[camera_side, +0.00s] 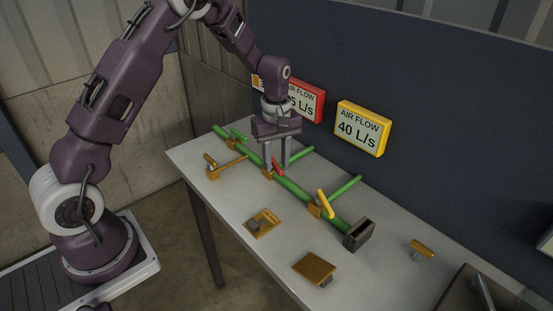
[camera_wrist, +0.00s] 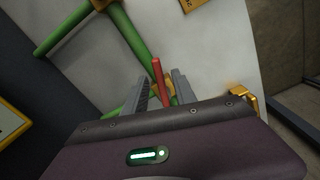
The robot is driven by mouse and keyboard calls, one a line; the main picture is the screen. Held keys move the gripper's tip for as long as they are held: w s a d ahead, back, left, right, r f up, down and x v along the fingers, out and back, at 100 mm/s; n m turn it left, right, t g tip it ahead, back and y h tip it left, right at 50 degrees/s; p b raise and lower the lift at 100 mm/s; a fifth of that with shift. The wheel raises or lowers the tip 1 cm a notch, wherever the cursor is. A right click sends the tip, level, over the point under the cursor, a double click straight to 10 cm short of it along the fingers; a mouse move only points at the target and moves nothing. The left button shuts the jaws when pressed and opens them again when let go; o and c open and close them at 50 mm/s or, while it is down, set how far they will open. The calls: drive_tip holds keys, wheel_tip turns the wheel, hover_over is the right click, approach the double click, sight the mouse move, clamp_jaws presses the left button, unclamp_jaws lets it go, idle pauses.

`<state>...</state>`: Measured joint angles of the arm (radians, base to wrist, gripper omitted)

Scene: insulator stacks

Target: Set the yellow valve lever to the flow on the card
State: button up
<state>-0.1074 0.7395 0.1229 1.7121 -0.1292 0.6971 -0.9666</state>
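The yellow lever (camera_side: 325,203) stands tilted on an orange valve body along the green pipe in the side view. The yellow-framed card (camera_side: 362,128) on the dark panel reads "AIR FLOW 40 L/s". My gripper (camera_side: 276,166) points down over the pipe at the red lever (camera_side: 279,167), left of and apart from the yellow one. In the wrist view the red lever (camera_wrist: 160,82) rises between the two spread fingers (camera_wrist: 160,92), with gaps on both sides. The fingers look open; contact cannot be told. The yellow lever is not clear in the wrist view.
A red card (camera_side: 312,102), partly hidden by my wrist, reads "5 L/s" at its end. Green branch pipes run toward the panel. A dark block (camera_side: 358,234) ends the main pipe. Orange-brown pieces (camera_side: 315,267) lie on the table's front.

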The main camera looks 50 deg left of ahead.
sight(276, 164)
wheel_tip(276, 164, up, 7)
drive_tip(key=shift+r, duration=0.1)
idle(0.3)
drive_tip(key=s+d+r+m+t, duration=0.2)
drive_tip(key=s+d+r+m, duration=0.15)
drive_tip(key=s+r, duration=0.35)
drive_tip(key=s+d+r+m+t, duration=0.1)
drive_tip(key=s+d+r+m, duration=0.1)
drive_tip(key=s+r+m, duration=0.35)
drive_tip(key=s+d+r+m+t, duration=0.1)
drive_tip(key=s+m, duration=0.1)
drive_tip(key=s, duration=0.6)
drive_tip(key=s+d+m+t, duration=0.1)
drive_tip(key=s+m, duration=0.2)
drive_tip(key=s, duration=0.4)
drive_tip(key=shift+s+d+r+t, duration=0.25)
drive_tip(key=shift+s+r+t, duration=0.05)
drive_tip(key=shift+s+r, duration=0.1)
drive_tip(key=shift+w, duration=0.1)
